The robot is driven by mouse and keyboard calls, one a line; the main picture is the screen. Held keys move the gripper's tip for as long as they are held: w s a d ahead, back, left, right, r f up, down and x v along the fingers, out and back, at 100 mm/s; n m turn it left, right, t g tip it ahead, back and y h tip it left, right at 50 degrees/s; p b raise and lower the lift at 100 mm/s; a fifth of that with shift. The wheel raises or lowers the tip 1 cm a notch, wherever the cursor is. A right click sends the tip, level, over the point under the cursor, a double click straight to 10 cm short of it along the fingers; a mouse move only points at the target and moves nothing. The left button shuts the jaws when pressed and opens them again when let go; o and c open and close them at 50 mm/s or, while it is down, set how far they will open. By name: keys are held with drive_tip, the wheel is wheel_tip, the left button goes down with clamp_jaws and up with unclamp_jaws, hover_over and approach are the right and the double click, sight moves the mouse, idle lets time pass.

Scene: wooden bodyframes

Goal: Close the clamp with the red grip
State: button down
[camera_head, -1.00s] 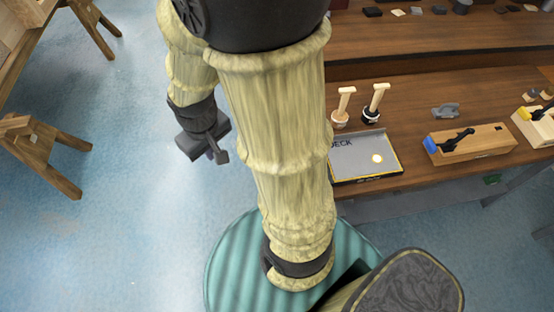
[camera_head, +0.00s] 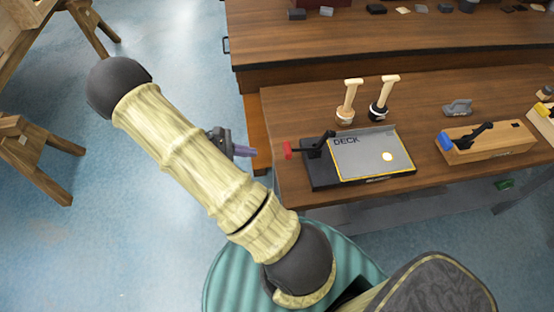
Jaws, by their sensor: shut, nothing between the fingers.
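The clamp with the red grip (camera_head: 288,150) is at the left end of the black base that carries the grey DECK plate (camera_head: 370,152). Its black lever (camera_head: 317,146) reaches left from the plate, so the red grip lies on the outer left side, near the bench's left edge. My gripper (camera_head: 246,152) is shut and empty, a short way left of the red grip and apart from it. Its fingers point right, toward the grip. My own arm hides the rear of the gripper.
A blue-gripped clamp (camera_head: 446,142) sits on a wooden block at right, with a yellow-gripped one (camera_head: 541,109) beyond. Two wooden-handled tools (camera_head: 348,100) (camera_head: 382,97) stand behind the plate. A rear bench (camera_head: 400,45) runs behind; blue floor (camera_head: 120,180) is free at left.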

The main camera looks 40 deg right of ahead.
idle(0.3)
drive_tip(key=p+x, duration=0.1)
drive_tip(key=x, duration=0.9)
drive_tip(key=shift+r+p, duration=0.1)
drive_tip(key=shift+p, duration=0.2)
